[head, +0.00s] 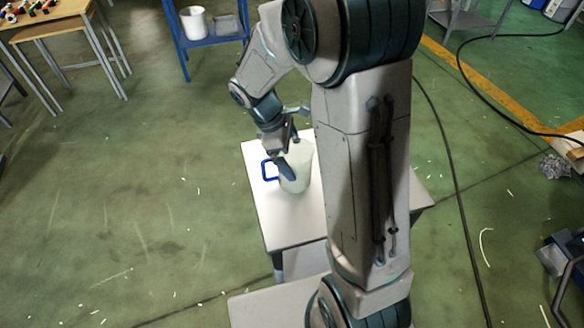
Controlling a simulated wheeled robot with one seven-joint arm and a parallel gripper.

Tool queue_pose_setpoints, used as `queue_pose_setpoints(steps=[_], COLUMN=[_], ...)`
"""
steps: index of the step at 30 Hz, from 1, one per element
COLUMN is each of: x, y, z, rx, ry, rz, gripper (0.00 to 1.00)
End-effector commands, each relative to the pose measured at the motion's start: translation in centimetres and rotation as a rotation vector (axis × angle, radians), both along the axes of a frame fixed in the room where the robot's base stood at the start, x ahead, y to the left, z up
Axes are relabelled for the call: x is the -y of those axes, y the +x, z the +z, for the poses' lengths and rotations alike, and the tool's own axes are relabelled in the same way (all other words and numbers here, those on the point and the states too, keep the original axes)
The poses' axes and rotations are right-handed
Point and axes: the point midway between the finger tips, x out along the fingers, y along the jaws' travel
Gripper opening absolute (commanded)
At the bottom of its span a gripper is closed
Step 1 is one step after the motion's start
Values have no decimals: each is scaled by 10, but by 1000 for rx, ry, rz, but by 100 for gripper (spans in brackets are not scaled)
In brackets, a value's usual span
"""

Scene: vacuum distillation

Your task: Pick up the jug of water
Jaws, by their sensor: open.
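The jug (303,180) is pale and translucent with a blue handle on its left side. It stands upright on a small white table (262,212). My gripper (287,163) is open and points down at the jug's upper left part, with a dark finger overlapping the jug. I cannot tell whether the finger touches the jug or is inside its rim. My arm hides part of the table to the right of the jug. The water level is not clear.
A blue stand (213,41) with a white bucket (194,22) is behind, and a wooden table (60,25) is at the upper left. A black cable (452,190) lies on the green floor at the right. The floor left of the white table is mostly clear.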

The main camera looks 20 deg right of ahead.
Motion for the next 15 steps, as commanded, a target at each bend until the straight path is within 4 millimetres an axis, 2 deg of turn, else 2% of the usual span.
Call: queue_pose_setpoints(steps=[5, 13, 15], x=[8, 9, 9], y=[-3, -3, -3], z=[-20, -22, -22], rx=[-2, 1, 1], ry=[0, 1, 1], rz=[-1, 0, 0], gripper=[100, 100, 81])
